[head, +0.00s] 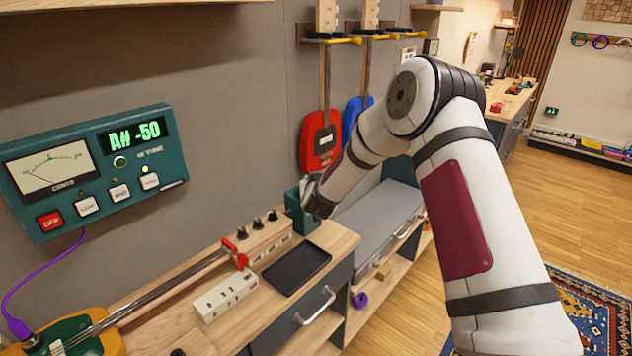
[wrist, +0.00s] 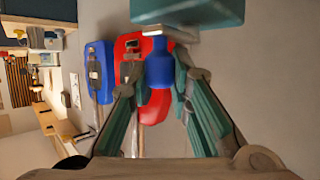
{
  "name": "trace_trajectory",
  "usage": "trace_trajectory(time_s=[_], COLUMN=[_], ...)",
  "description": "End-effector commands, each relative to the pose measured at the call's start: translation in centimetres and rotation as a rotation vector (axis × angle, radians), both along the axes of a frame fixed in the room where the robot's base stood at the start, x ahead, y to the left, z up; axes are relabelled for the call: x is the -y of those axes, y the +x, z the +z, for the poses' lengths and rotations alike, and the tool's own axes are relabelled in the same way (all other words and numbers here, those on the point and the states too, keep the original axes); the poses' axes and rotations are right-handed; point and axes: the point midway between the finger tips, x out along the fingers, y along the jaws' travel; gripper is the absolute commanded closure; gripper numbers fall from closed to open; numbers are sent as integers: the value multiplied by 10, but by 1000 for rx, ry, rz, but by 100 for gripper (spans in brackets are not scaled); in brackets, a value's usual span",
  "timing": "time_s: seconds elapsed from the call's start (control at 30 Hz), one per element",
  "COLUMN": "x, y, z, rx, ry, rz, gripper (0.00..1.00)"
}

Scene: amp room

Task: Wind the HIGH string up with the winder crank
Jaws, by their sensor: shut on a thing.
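My gripper (wrist: 158,88) is shut on a blue, bottle-shaped piece (wrist: 158,70) that may be the winder crank's handle. A teal block (wrist: 190,12) is just beyond it, touching or very close. In the head view my gripper (head: 312,196) is mostly hidden by my wrist, beside the dark teal block (head: 298,212) at the back of the bench. A stringed instrument (head: 165,290) lies along the bench, with a red clamp-like part (head: 238,256) at its far end. Black pegs (head: 257,224) stand on a wooden block there. I cannot tell which string is HIGH.
The teal tuner (head: 95,170) on the wall reads "A# -50". A black tray (head: 297,268) and a white numbered block (head: 225,298) lie on the bench (head: 325,243). Red (head: 319,142) and blue (head: 354,118) instruments hang behind my arm. Open floor is at right.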

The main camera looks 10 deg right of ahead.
Motion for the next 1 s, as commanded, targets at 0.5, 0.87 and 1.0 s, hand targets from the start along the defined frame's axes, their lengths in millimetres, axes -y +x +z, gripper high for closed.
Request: trace_trajectory(time_s=[0.5, 0.87, 1.0], x=[-17, -19, -19], y=[-3, -4, -4], z=[0, 0, 0], rx=[4, 2, 2], ry=[0, 1, 1], rz=[-319, -387, -389], gripper=[100, 100, 100])
